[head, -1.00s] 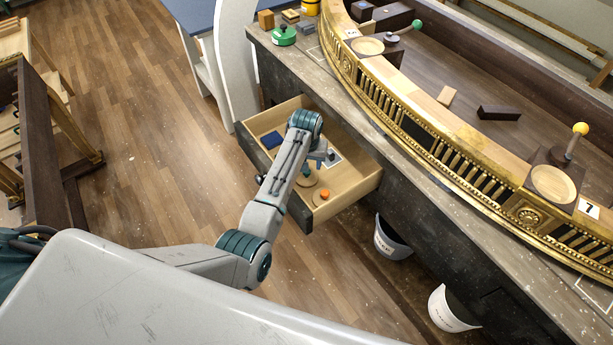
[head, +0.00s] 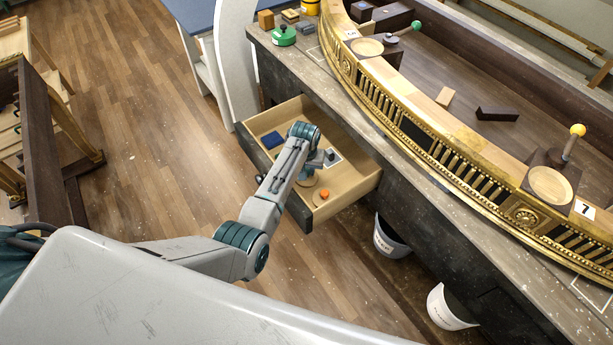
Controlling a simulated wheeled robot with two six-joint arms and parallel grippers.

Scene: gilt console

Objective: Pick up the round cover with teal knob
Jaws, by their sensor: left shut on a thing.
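The round cover with teal knob (head: 309,181) is in the open drawer, a pale wooden disc mostly behind my left arm; its knob is hidden in this view. My left gripper (head: 308,172) is at the cover, shut on it, with the fingertips largely hidden by my wrist. I cannot tell whether the disc touches the drawer floor. My right gripper is not in view.
The gilt console (head: 430,135) rises to the right. White buckets (head: 391,240) stand below.

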